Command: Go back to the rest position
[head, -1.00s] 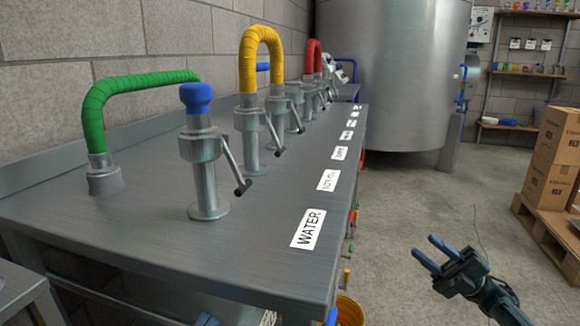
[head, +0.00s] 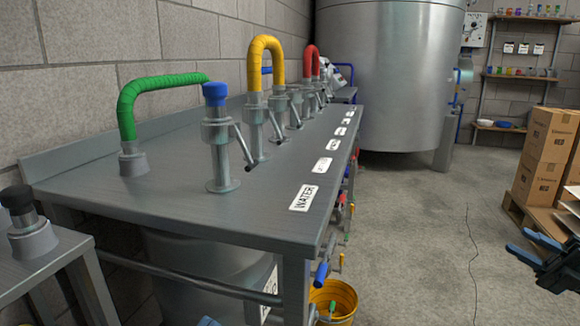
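My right gripper (head: 518,241) is at the right edge in the head view, over the floor. Its two dark blue fingers stand apart and point left, with nothing between them. Its body is partly cut off by the frame edge. A small blue tip (head: 208,321) at the bottom edge may belong to my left gripper; too little shows to tell its state. The metal workbench (head: 262,214) stands at the left, well clear of the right gripper.
The bench carries a green hose (head: 160,82), a yellow hose (head: 265,45), lever valves and a WATER label (head: 303,198). A yellow bucket (head: 340,298) stands by its corner. Boxes (head: 549,150) sit on a pallet (head: 522,217) at right. The floor between is clear.

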